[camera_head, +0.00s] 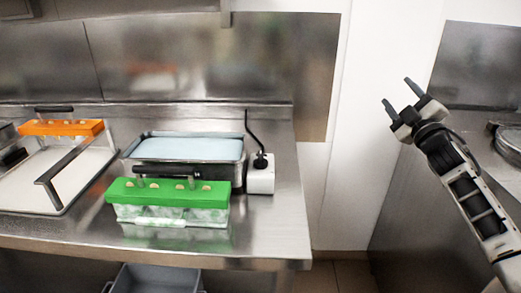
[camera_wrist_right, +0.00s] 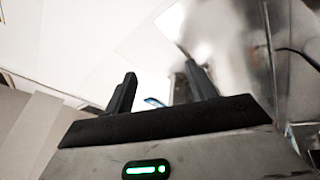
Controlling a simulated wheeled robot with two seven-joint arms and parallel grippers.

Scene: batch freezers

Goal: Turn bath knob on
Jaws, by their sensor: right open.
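The bath (camera_head: 240,150) is a metal basin of pale blue liquid on the steel counter. A white box (camera_head: 262,182) stands at its right side. A small dark round part (camera_head: 260,161), which looks like the knob, is on the box, with a black cable rising from there; its setting is too small to tell. My right gripper (camera_head: 399,95) is open and empty, raised well to the right of the box and apart from it. Its two black fingers also show spread in the right wrist view (camera_wrist_right: 160,72). My left gripper is not in view.
A green-topped rack (camera_head: 168,190) with a black handle stands in front of the bath. An orange-topped holder (camera_head: 60,128) and a white tray (camera_head: 25,190) are at the left. The counter's right end (camera_head: 285,225) is clear. A grey bin (camera_head: 155,280) is below.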

